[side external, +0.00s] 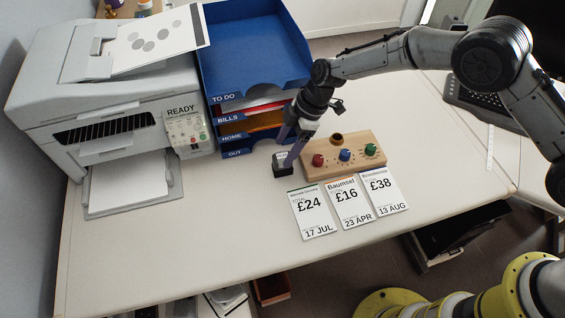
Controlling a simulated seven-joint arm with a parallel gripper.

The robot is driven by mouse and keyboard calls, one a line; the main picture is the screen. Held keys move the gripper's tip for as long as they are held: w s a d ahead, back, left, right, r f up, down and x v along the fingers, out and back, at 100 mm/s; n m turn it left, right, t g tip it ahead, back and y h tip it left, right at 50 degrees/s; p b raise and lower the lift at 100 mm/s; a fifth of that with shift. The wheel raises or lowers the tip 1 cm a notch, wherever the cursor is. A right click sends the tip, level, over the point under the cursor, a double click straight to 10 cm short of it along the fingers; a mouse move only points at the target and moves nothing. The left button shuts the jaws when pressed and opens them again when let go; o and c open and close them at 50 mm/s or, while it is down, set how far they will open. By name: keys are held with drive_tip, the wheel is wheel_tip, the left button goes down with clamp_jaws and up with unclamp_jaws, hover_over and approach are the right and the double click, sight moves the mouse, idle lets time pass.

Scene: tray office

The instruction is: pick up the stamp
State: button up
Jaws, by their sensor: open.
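A small black block with a pale label (283,170), which looks like the stamp, sits on the white desk left of a wooden block. My gripper (287,155) is right at it, pointing down, with its purplish fingers open. One finger hangs in front of the block's right side and hides part of it. I cannot tell whether the fingers touch it or are around it.
Three bill cards (352,203) lie in front. Blue stacked trays (255,50) and a printer (110,100) stand behind and left. The front-left desk is clear.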

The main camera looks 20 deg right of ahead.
sight(278, 164)
drive_tip(key=shift+x, duration=3.35)
drive_tip(key=shift+s+d, duration=0.15)
drive_tip(key=shift+c, duration=0.3)
clamp_jaws()
